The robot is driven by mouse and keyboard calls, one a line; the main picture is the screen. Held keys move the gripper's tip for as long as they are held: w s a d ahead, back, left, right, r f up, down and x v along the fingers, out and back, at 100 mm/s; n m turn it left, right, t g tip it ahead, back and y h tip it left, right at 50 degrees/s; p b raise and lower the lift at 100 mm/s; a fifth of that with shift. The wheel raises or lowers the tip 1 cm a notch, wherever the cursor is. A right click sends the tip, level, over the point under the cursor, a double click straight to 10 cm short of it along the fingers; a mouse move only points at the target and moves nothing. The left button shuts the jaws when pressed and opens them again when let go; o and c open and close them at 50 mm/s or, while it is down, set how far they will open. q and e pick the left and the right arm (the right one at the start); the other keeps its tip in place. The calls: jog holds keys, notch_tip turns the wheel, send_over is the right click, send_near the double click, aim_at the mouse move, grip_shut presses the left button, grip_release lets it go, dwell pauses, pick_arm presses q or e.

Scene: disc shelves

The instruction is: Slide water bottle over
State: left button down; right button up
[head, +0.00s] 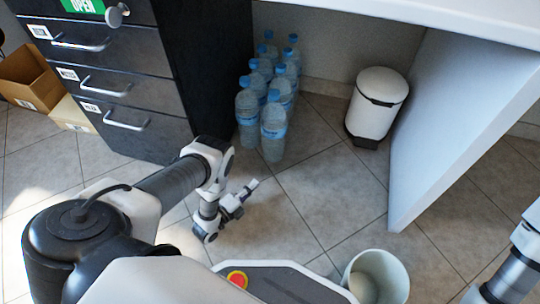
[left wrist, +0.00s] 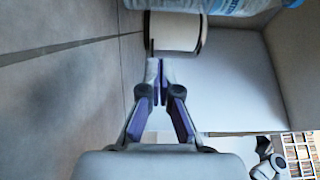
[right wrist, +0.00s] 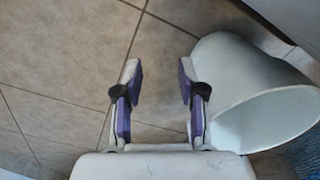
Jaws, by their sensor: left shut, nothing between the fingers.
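Several clear water bottles with blue caps stand upright in two rows on the floor beside the black drawer cabinet. The nearest bottle (head: 273,133) is at the front right of the group. My left gripper (head: 252,186) is shut and empty, low in front of the bottles and apart from them. Its closed fingertips (left wrist: 158,68) show in the left wrist view, with part of a bottle (left wrist: 228,6) at the top edge. My right gripper (right wrist: 160,75) is open and empty over the floor in the right wrist view. Its fingers do not show in the head view.
A white bin with a dark lid rim (head: 377,103) stands right of the bottles, by a white desk panel (head: 450,130). A pale open bucket (head: 378,278) is near my base; it also shows in the right wrist view (right wrist: 235,65). Tiled floor between is clear.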

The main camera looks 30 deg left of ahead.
aim_at(268, 151)
pick_arm(q)
jog(key=b+x, duration=0.6)
jog(key=x, duration=0.4)
jog(key=shift+w+f, duration=0.1)
jog(key=shift+f, duration=0.05)
jog(key=shift+w+a+b, duration=0.8)
jog(key=shift+w+a, duration=0.05)
jog(key=shift+w, duration=0.15)
pick_arm(e)
jog(key=shift+t, duration=0.3)
jog(key=f, duration=0.2)
jog(key=w+f, duration=0.1)
jog(key=f, duration=0.2)
jog(key=w+f, duration=0.1)
jog(key=f, duration=0.2)
jog(key=shift+f, duration=0.1)
pick_arm(q)
jog(key=shift+w+a, duration=0.15)
jog(key=shift+w, duration=0.15)
pick_arm(e)
jog(key=shift+w+d+f, duration=0.1)
jog(key=shift+f, duration=0.05)
pick_arm(q)
jog(key=shift+w+a+r, duration=0.1)
jog(key=shift+w+r, duration=0.05)
jog(key=shift+r, duration=0.15)
jog(key=w+a, duration=0.2)
jog(key=w, duration=0.1)
jog(key=shift+w+a, duration=0.15)
jog(key=shift+w, duration=0.1)
